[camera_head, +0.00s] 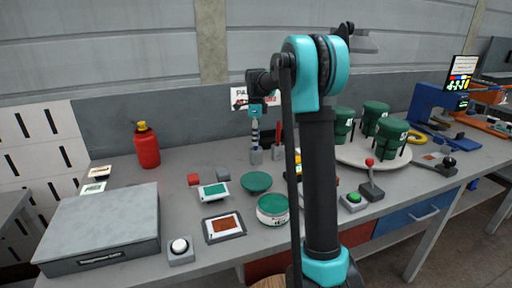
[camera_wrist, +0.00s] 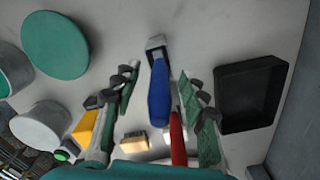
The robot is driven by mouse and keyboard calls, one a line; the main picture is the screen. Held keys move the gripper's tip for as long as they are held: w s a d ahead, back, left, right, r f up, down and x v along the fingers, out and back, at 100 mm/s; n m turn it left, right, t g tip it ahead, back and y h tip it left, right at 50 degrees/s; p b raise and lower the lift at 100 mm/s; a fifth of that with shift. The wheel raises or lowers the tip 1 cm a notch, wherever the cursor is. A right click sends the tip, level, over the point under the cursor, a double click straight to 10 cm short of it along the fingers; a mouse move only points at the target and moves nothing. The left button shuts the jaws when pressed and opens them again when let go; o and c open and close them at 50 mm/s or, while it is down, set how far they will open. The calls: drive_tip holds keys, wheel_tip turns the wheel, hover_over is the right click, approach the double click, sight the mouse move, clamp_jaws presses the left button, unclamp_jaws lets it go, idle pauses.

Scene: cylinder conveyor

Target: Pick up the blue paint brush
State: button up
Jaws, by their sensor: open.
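The blue paint brush (camera_wrist: 158,95) shows in the wrist view, with its blue handle towards the bottom and a grey metal end at the top. My gripper (camera_wrist: 158,72) is open, with one finger on each side of the brush in this view. I cannot tell how far the fingers are above it. In the head view my gripper (camera_head: 256,158) points down near the back of the grey table. I cannot make out the blue brush there.
A red-handled tool (camera_wrist: 177,138) lies close beside the brush handle. A black tray (camera_wrist: 275,92) is to the right, a green lid (camera_wrist: 55,45) to the left. In the head view a paint can (camera_head: 273,212) and a red bottle (camera_head: 147,148) stand on the table.

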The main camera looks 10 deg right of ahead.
drive_tip(key=shift+f, duration=1.1)
clamp_jaws()
drive_tip(key=shift+r, duration=0.1)
wheel_tip(320, 180, up, 20)
